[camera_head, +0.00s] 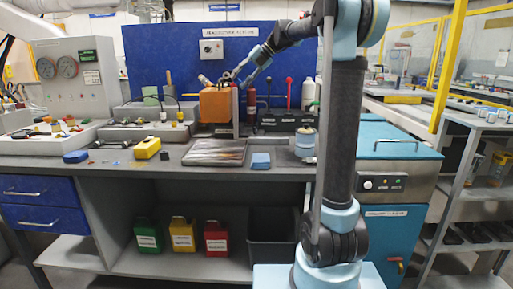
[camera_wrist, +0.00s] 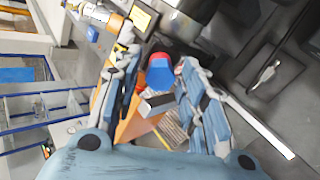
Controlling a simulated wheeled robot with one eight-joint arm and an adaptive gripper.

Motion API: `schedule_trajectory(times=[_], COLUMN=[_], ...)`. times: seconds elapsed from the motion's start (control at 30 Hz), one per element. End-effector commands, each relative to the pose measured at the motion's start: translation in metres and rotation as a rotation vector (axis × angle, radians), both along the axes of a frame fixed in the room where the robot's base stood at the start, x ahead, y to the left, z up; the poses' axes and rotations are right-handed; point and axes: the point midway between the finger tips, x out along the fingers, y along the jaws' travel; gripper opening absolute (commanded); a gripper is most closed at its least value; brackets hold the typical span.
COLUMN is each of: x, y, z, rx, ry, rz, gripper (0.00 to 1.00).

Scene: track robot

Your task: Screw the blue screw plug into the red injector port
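My gripper (camera_head: 228,78) is at the back of the bench in the head view, close above an orange box (camera_head: 215,105). In the wrist view my gripper (camera_wrist: 161,65) has its two fingers spread apart. A blue piece with red at its upper edge (camera_wrist: 160,74) shows between the fingertips; it looks like the blue screw plug, and the red may be the injector port. I cannot tell whether plug and port touch. Narrow gaps seem to separate the blue piece from the fingers. A grey block (camera_wrist: 156,104) shows nearer, between the fingers.
A dark red cylinder (camera_head: 251,101) and a red-knobbed lever (camera_head: 289,90) stand right of the orange box. A blue panel (camera_head: 155,50) stands behind.

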Motion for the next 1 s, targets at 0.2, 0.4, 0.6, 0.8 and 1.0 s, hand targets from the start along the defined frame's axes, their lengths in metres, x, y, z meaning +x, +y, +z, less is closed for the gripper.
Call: schedule_trajectory(times=[0.2, 0.4, 0.6, 0.8, 1.0], x=[0.0000, -0.0001, -0.0001, -0.0001, -0.0001], y=[-0.0001, -0.0001, -0.0001, -0.0001, -0.0001], z=[0.0001, -0.0001, -0.0001, -0.0001, -0.0001], rx=[0.000, 0.000, -0.002, -0.007, -0.012], ry=[0.000, 0.000, -0.064, -0.212, -0.360], rz=[0.000, 0.000, 0.064, 0.213, 0.360], gripper=[0.38, 0.38, 0.38, 0.38, 0.38])
